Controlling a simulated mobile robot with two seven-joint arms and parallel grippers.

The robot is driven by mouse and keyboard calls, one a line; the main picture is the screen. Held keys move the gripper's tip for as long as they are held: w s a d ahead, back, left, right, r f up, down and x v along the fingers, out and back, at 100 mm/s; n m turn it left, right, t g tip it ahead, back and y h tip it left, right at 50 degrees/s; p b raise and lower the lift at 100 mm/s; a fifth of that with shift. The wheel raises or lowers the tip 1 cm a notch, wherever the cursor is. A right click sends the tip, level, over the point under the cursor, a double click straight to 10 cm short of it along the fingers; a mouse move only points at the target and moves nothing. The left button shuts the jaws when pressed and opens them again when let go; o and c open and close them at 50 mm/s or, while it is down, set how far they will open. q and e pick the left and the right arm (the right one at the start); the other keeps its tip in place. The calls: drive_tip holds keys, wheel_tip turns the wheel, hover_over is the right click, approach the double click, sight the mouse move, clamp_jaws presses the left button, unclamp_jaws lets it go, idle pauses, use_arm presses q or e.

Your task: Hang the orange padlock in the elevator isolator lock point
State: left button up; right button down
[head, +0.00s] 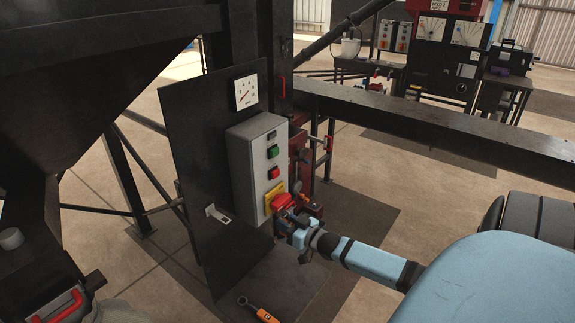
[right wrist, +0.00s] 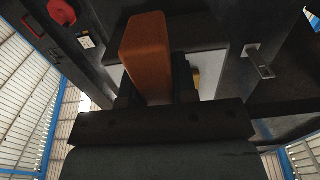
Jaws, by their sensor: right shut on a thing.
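A grey control box (head: 256,165) is fixed to a dark upright panel and has a green and a red button. Low on its front is a yellow plate (head: 270,196) with a red part (head: 284,201), seemingly the isolator. My right gripper (head: 290,213) is right in front of this part, its arm coming in from the right. In the right wrist view it is shut on the orange padlock (right wrist: 149,50), seen as a plain orange block. The shackle and lock point are hidden, so I cannot tell whether they touch. My left gripper is in neither view.
A metal bracket (head: 217,213) juts from the dark panel (head: 190,150), left of the box. An orange-handled tool (head: 262,312) lies below. A dark beam (head: 430,125) crosses behind my right arm. Red machine parts stand just right of the box.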

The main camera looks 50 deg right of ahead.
drive_tip(key=shift+w, duration=0.2)
drive_tip(key=shift+f, duration=0.1)
drive_tip(key=shift+f+b, duration=0.4)
drive_tip(key=shift+f, duration=0.15)
idle(0.5)
drive_tip(key=c, duration=0.8)
unclamp_jaws()
drive_tip(key=shift+s, duration=0.1)
